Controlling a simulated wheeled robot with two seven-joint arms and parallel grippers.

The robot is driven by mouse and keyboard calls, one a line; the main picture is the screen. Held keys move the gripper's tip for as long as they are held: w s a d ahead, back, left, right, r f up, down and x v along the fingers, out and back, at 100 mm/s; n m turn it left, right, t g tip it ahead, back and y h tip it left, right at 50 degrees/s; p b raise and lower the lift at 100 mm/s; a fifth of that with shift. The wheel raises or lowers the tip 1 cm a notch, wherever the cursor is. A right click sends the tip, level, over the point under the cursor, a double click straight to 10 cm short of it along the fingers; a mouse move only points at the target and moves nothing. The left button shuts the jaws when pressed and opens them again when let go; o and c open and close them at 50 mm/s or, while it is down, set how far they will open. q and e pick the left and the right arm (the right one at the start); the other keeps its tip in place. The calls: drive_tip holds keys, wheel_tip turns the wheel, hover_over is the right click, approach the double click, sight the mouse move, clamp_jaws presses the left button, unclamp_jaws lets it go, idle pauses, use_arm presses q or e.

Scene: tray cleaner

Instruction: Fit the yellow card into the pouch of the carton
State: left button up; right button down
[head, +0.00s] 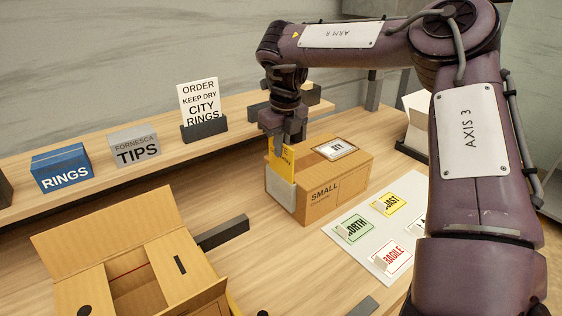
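The closed brown carton (345,178) marked SMALL stands on the table at the centre, a white label on its top. A pale grey pouch (280,190) is on its left end face. The yellow card (285,165) stands upright at the pouch's mouth. Its lower edge is hidden by the pouch, and I cannot tell how deep it sits. My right gripper (279,146) comes down from above and is shut on the card's upper part. My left gripper is not in view.
An open carton (105,245) stands at the front left. A white sheet with stickers (352,250) lies right of the small carton. A raised shelf behind holds a blue RINGS box (62,168), a grey TIPS box (134,148) and an ORDER card (198,103) in a dark holder.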

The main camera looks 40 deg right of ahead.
sight(281, 159)
wheel_tip(281, 159, down, 4)
drive_tip(key=shift+f, duration=0.15)
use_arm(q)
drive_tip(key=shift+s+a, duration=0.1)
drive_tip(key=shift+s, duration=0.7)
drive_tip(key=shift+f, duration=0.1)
use_arm(e)
drive_tip(key=c, duration=1.6)
unclamp_jaws()
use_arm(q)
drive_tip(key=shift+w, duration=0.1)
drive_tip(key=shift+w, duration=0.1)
use_arm(e)
drive_tip(key=r, duration=0.4)
drive_tip(key=s+r, duration=0.1)
drive_tip(key=r, duration=0.7)
drive_tip(key=shift+s+a, duration=0.1)
drive_tip(key=shift+s, duration=0.15)
